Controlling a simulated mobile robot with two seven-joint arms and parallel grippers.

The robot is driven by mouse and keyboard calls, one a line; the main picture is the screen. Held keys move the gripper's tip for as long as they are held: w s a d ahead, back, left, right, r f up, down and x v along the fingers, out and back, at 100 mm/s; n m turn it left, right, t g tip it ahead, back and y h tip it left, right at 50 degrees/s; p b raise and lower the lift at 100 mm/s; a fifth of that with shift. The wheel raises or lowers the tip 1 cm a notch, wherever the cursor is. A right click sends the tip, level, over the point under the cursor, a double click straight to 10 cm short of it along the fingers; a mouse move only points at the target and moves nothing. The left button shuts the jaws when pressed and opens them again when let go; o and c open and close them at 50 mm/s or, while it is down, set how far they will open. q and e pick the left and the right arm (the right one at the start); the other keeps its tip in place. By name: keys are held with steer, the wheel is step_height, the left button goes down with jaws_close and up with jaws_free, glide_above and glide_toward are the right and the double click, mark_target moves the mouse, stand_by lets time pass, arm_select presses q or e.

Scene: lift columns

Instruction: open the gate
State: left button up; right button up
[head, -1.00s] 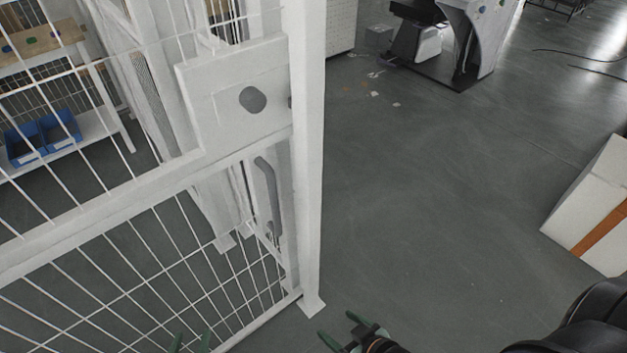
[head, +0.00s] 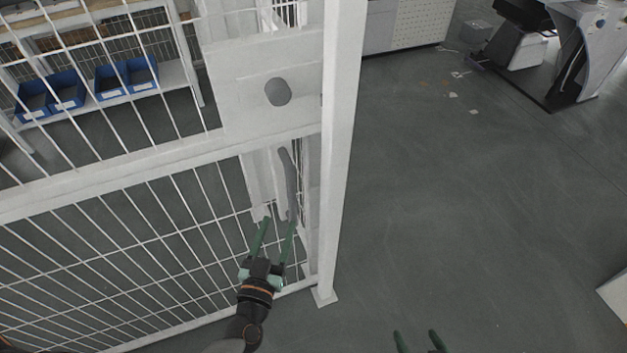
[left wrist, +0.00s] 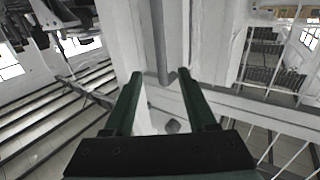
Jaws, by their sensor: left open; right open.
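The gate (head: 110,165) is a white frame with wire mesh, closed up against a white upright post (head: 340,150) as far as I can see. Its white plate carries a round grey knob (head: 278,92). Below the plate is an upright grey bar handle (head: 289,180). My left gripper (head: 277,222) is open, with its fingertips at the lower end of the handle. In the left wrist view the handle (left wrist: 158,40) shows between and beyond the two open fingers (left wrist: 160,78); contact cannot be told. My right gripper (head: 415,334) is open and empty at the bottom edge, over the floor.
Shelves with several blue bins (head: 67,88) stand behind the mesh. The post's foot (head: 324,297) rests on the floor. A machine (head: 560,50) stands far right, and a pale box (head: 615,295) sits at the right edge.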

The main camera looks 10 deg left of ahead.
mark_target(289, 189)
arm_select(q)
steer(key=w+b, duration=0.3)
steer(key=w, duration=0.9)
steer(key=shift+w+a, duration=0.1)
steer(key=shift+w, duration=0.1)
steer(key=shift+c, duration=0.2)
jaws_close()
stand_by(0.8)
